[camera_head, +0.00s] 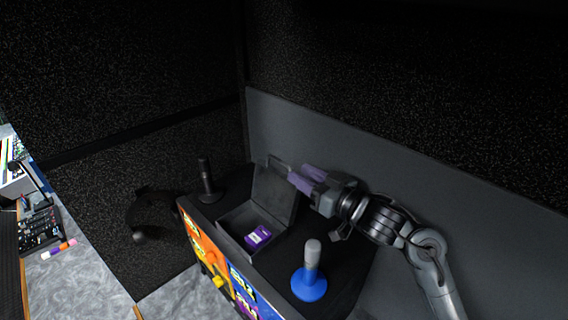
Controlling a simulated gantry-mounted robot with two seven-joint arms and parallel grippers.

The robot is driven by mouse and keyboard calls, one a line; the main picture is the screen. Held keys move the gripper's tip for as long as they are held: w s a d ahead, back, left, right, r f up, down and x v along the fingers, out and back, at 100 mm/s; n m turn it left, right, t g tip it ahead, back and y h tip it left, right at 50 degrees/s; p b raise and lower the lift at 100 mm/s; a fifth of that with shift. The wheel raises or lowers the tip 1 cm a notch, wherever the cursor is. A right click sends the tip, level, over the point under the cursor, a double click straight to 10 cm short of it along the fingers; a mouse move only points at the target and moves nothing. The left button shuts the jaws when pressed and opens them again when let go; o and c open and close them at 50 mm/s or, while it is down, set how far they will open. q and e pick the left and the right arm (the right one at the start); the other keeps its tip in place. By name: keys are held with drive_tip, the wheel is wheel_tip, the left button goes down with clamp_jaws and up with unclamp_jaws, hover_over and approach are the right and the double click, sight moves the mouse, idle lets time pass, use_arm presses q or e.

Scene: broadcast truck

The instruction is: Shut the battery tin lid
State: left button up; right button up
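The battery tin (235,226) is a dark grey box on a black-topped cabinet, with a purple pack (258,237) inside it. Its lid (271,196) stands open, raised on the side toward the grey wall panel. My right gripper (296,173) comes in from the right, its purple fingers beside the lid's upper right edge. I cannot tell whether the fingers touch the lid, or whether they are parted or closed. Nothing is seen held in them.
A blue-based stand with a grey handle (310,270) is in front of the tin to the right. A black upright object (207,182) stands at the cabinet's left. The grey wall panel (330,145) rises close behind. Colourful labelled drawers (205,248) face forward.

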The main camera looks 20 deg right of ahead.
sight(285, 165)
drive_tip(key=x, duration=0.6)
drive_tip(key=shift+w+a+p, duration=0.15)
drive_tip(key=shift+w+p, duration=0.1)
drive_tip(key=shift+p, duration=0.15)
clamp_jaws()
